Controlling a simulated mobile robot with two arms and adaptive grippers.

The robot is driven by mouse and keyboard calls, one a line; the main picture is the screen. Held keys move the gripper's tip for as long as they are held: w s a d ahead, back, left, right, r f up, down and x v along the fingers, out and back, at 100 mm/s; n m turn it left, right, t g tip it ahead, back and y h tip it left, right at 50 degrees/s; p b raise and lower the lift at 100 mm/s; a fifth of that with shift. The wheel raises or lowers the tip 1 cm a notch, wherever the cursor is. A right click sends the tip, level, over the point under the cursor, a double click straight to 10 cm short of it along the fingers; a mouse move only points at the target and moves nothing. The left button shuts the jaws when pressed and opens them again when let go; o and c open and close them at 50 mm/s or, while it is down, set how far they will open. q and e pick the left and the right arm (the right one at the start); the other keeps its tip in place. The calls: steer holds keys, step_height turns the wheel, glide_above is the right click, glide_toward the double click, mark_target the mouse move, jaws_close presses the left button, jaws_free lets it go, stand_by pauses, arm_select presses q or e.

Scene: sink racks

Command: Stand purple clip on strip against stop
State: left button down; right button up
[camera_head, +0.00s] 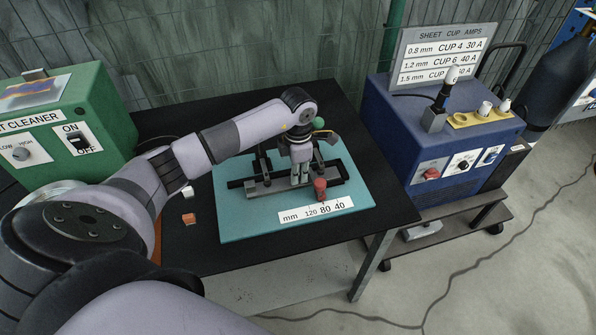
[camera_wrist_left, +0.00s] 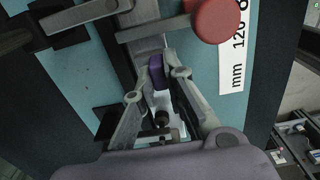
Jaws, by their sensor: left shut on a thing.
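My left gripper (camera_head: 300,182) reaches down over the teal board and is shut on the purple clip. The clip (camera_wrist_left: 156,71) shows between its fingertips (camera_wrist_left: 163,76) in the left wrist view. In the head view I cannot make the clip out. A grey metal strip (camera_wrist_left: 147,43) lies just past the clip in the wrist view; I cannot tell whether they touch. A grey crossbar (camera_head: 264,188) with a red knob (camera_head: 320,186) lies by the fingertips; the knob also shows in the wrist view (camera_wrist_left: 214,18). I cannot tell which part is the stop. My right gripper is out of view.
The teal board (camera_head: 240,230) lies on a black table (camera_head: 180,125) and bears a millimetre scale label (camera_head: 316,209). A small orange-red block (camera_head: 189,219) and a white one (camera_head: 188,191) lie left of it. A green cleaner (camera_head: 75,125) and blue machine (camera_head: 440,150) flank the work area.

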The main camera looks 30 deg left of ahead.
arm_select(q)
steer(key=shift+f, duration=0.1)
steer(key=c, duration=1.7)
jaws_free()
steer(key=shift+o, duration=0.2)
steer(key=shift+r, duration=0.3)
step_height(320, 180, up, 12)
steer(key=b, duration=0.3)
steer(key=shift+f+b, duration=0.15)
steer(key=shift+b, duration=0.15)
